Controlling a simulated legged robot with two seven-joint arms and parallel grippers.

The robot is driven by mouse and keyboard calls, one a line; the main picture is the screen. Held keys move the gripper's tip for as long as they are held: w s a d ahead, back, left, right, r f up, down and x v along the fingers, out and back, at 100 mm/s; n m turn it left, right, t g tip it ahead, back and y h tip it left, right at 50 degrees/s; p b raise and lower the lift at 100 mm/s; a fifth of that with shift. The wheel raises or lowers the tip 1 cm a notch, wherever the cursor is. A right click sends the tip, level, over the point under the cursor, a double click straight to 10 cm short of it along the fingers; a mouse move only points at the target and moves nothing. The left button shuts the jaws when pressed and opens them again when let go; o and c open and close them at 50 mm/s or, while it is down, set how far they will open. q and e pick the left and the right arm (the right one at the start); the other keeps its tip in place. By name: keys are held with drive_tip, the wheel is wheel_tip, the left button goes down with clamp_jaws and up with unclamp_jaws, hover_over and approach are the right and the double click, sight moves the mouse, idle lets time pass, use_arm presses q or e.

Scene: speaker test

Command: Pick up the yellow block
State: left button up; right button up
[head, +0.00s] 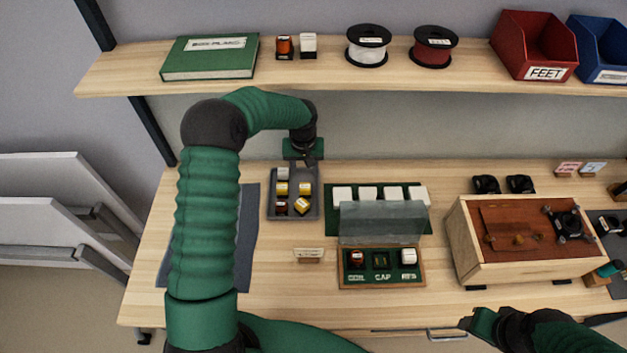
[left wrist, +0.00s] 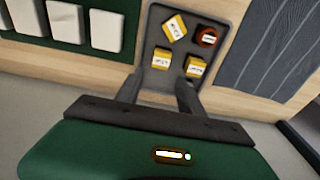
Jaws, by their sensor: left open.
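A grey tray (head: 313,213) on the bench holds several small labelled blocks. Three are yellow: one left of centre (head: 282,188), one right of centre (head: 305,188) and one tilted nearer the front (head: 301,206). My left gripper (head: 308,161) is above the tray's back edge, open and empty. In the left wrist view, its fingers (left wrist: 160,90) point at the tray, with yellow blocks (left wrist: 161,58) (left wrist: 195,66) just beyond the tips. My right gripper (head: 480,322) is at the lower right; its jaws are unclear.
A shelf (head: 380,80) with a green book, spools and bins runs above the bench. Right of the tray stand white blocks on a green mat (head: 332,222), a clear panel (head: 380,222) and a wooden box (head: 470,245). A blue-grey mat (head: 247,230) lies left.

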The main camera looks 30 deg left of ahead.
sight(305, 186)
use_arm(q)
drive_tip(key=f, duration=0.2)
drive_tip(key=s+f+p, duration=0.1)
drive_tip(key=f, duration=0.1)
drive_tip(key=shift+s, duration=0.2)
drive_tip(key=f, duration=0.2)
drive_tip(key=w+f+p, duration=0.1)
drive_tip(key=w+f, duration=0.1)
drive_tip(key=f, duration=0.1)
drive_tip(key=shift+a+f, duration=0.1)
drive_tip(key=shift+f, duration=0.6)
drive_tip(key=shift+s+a, duration=0.1)
drive_tip(key=shift+s, duration=0.15)
drive_tip(key=shift+c, duration=0.3)
drive_tip(key=shift+w, duration=0.1)
drive_tip(key=c, duration=0.7)
clamp_jaws()
use_arm(e)
drive_tip(key=s+r, duration=0.1)
drive_tip(key=r, duration=0.2)
drive_tip(key=shift+s, duration=0.35)
